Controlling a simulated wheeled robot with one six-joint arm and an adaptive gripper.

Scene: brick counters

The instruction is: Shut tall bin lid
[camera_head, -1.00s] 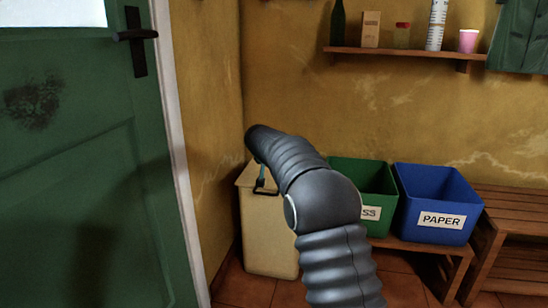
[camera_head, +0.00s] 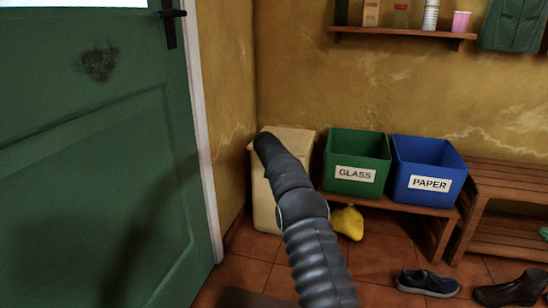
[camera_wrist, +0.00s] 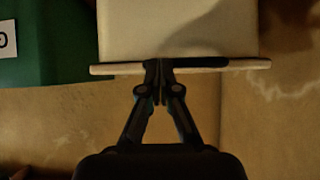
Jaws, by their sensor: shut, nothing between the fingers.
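The tall cream bin (camera_head: 263,205) stands in the corner by the door, partly behind my arm. Its pale lid (camera_head: 297,138) looks flat on top in the head view, though my arm covers part of it. In the wrist view, which is upside down, the lid edge (camera_wrist: 225,66) runs straight across the bin body (camera_wrist: 178,30), looking level and close against it. My gripper (camera_wrist: 157,66) is shut and empty, with its fingertips at the middle of that edge. I cannot tell whether they touch it. The fingers are hidden in the head view.
A green GLASS bin (camera_head: 357,150) and a blue PAPER bin (camera_head: 428,160) stand on a wooden bench (camera_head: 400,214) to the right. A yellow bag (camera_head: 348,222) lies below. Shoes (camera_head: 427,282) are on the tiles. The green door (camera_head: 100,180) is at the left.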

